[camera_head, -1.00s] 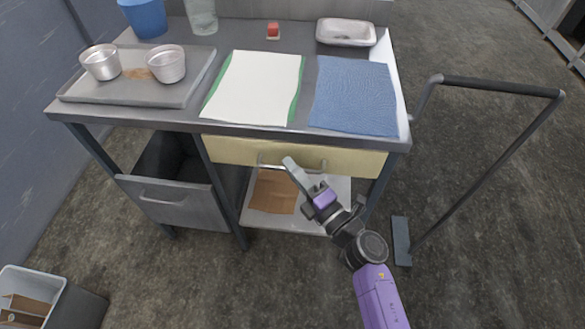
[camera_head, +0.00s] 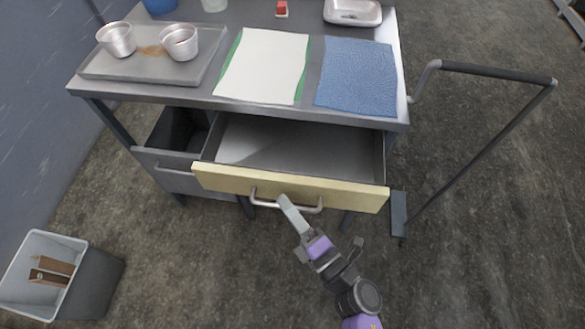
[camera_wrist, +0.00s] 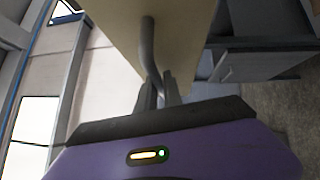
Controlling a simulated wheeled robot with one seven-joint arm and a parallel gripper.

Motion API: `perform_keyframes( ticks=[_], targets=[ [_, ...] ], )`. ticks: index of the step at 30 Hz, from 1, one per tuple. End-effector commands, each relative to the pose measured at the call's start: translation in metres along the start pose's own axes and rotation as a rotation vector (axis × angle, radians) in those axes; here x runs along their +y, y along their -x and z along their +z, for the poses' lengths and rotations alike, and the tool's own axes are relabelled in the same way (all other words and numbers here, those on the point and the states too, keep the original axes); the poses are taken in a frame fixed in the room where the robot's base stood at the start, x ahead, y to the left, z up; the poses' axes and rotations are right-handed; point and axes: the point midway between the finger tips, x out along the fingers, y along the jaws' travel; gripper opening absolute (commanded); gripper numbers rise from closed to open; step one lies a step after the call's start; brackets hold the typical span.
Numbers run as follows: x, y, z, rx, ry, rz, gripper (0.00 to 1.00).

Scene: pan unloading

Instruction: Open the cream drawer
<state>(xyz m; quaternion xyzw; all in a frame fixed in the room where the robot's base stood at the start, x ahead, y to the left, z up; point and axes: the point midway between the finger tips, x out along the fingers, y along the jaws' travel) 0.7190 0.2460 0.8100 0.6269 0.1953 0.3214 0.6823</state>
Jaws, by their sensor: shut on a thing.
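The cream drawer (camera_head: 290,186) is pulled well out from under the metal table, and its empty grey inside shows in the head view. Its front also shows in the wrist view (camera_wrist: 180,45). A curved metal bar handle (camera_head: 264,204) is fixed to the front. In the wrist view the handle (camera_wrist: 147,45) runs down between the two fingers (camera_wrist: 160,92). The fingertips are partly hidden there.
A grey drawer (camera_head: 170,172) at the left is partly open. On the tabletop are a tray (camera_head: 150,68) with two metal cups, a white cloth (camera_head: 262,65) and a blue cloth (camera_head: 357,75). A bin (camera_head: 95,280) stands lower left; a cart handle (camera_head: 500,72) is right.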

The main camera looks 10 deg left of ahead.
Motion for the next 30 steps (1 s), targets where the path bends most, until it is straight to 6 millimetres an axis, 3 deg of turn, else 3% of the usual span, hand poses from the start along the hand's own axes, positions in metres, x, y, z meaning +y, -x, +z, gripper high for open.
perform_keyframes(
  ticks=[6,12,27,28,30],
  targets=[
    [0.009,0.037,-0.038,0.002,-0.003,-0.003,0.0],
    [0.013,0.055,-0.054,0.0,-0.001,-0.002,0.0],
    [0.015,0.06,-0.059,-0.002,0.0,-0.001,0.0],
    [0.015,0.06,-0.059,-0.002,0.0,-0.001,0.17],
    [0.015,0.06,-0.059,-0.002,0.0,-0.001,0.3]
  ],
)
